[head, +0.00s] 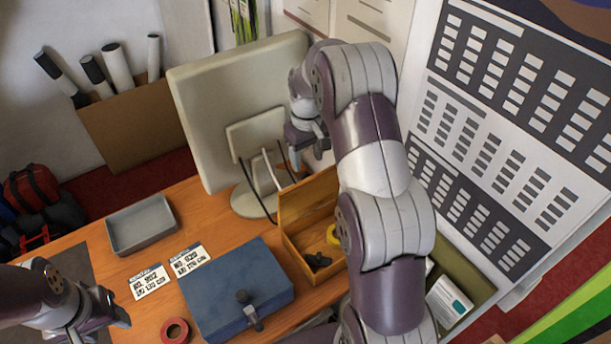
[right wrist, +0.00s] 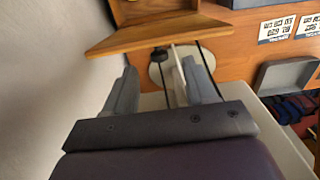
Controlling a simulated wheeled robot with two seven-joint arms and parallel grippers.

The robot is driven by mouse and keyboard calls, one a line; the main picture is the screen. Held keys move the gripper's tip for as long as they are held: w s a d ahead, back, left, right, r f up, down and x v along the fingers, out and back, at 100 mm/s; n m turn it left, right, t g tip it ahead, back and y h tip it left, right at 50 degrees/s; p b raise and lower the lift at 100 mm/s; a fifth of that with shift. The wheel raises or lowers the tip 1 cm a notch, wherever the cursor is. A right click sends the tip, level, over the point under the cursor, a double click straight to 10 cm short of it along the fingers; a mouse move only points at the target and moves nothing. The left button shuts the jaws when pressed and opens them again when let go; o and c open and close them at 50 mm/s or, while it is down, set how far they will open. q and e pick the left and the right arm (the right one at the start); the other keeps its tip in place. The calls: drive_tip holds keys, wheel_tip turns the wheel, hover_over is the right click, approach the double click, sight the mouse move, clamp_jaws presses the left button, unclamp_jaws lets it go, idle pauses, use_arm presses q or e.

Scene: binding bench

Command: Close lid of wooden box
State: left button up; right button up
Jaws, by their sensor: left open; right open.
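The wooden box (head: 301,264) stands on the desk right of centre in the head view. Its lid (head: 304,204) is raised, standing up at the back edge. My right gripper (head: 306,157) is open and empty, above and behind the raised lid. In the right wrist view, the lid (right wrist: 158,32) lies beyond the open fingers (right wrist: 158,80), apart from them. My left gripper (head: 118,312) is open at the lower left, far from the box. My right arm hides the box's right side.
A monitor (head: 235,100) stands left of the lid, with cables (head: 262,185) between. A blue box (head: 235,287) lies in front left of the wooden box. A grey tray (head: 142,224), cards (head: 150,282) and a red tape roll (head: 175,331) lie further left. The wall is close behind.

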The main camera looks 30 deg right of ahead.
sight(305, 173)
wheel_tip(305, 173, down, 8)
drive_tip(key=w+p, duration=0.2)
drive_tip(key=shift+w+d+r+p, duration=0.15)
drive_tip(key=shift+d+r+p, duration=0.05)
drive_tip(key=shift+p, duration=0.2)
drive_tip(key=shift+s+a+r, duration=0.1)
drive_tip(key=shift+s+r, duration=0.15)
drive_tip(key=shift+s, duration=0.45)
drive_tip(key=shift+c, duration=0.4)
drive_tip(key=shift+w, duration=0.1)
drive_tip(key=c, duration=0.5)
drive_tip(key=shift+w+f, duration=0.15)
clamp_jaws()
drive_tip(key=shift+w, duration=0.15)
use_arm(q)
drive_tip(key=r, duration=0.1)
drive_tip(key=w+r, duration=0.1)
drive_tip(key=r, duration=0.1)
drive_tip(key=shift+w+d+r, duration=0.1)
drive_tip(key=shift+w+r, duration=0.15)
drive_tip(key=shift+w, duration=0.05)
